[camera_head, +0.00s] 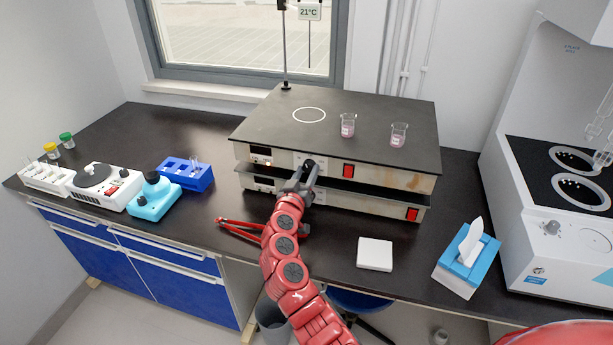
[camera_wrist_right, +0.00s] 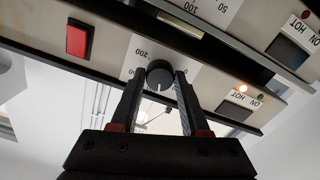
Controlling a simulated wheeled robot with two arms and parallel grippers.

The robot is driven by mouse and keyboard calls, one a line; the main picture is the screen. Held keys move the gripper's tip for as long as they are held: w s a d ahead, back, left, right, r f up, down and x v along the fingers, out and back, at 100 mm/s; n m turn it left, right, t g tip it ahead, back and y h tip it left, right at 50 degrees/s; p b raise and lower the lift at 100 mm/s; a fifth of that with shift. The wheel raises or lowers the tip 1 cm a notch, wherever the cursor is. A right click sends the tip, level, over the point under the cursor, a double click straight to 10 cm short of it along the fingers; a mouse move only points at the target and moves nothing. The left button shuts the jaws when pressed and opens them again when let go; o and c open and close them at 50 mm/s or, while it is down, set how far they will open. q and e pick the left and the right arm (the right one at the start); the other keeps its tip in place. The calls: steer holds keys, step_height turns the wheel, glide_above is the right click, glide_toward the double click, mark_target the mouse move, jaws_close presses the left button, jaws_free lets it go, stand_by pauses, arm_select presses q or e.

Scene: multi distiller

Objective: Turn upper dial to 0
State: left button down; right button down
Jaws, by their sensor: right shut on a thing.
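The upper hot plate (camera_head: 262,120) sits above a second, lower hot plate (camera_head: 370,206) on the dark bench. My right gripper (camera_head: 306,172) reaches to the front panel of the upper one. In the right wrist view, which is upside down, my gripper (camera_wrist_right: 160,90) is shut on the black upper dial (camera_wrist_right: 159,74), one finger on each side. A "200" mark shows beside the dial; its pointer setting cannot be read. The lower dial is hidden. My left gripper is not in view.
Two beakers of pink liquid, one (camera_head: 348,126) left of the other (camera_head: 398,135), stand on the upper plate. A red tool (camera_head: 240,229) and a white pad (camera_head: 375,253) lie in front. A tissue box (camera_head: 459,262) stands right; small lab devices and racks stand left.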

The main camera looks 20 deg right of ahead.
steer(key=shift+n, duration=1)
steer(key=n, duration=0.2)
steer(key=shift+n, duration=0.4)
steer(key=n, duration=0.4)
steer(key=shift+n, duration=0.3)
steer(key=n+p, duration=0.3)
steer(key=n, duration=0.2)
steer(key=shift+r, duration=0.15)
steer(key=n+p, duration=0.2)
steer(key=n, duration=0.2)
steer(key=shift+n+p, duration=0.35)
steer(key=shift+n, duration=0.55)
steer(key=shift+c, duration=2)
jaws_free()
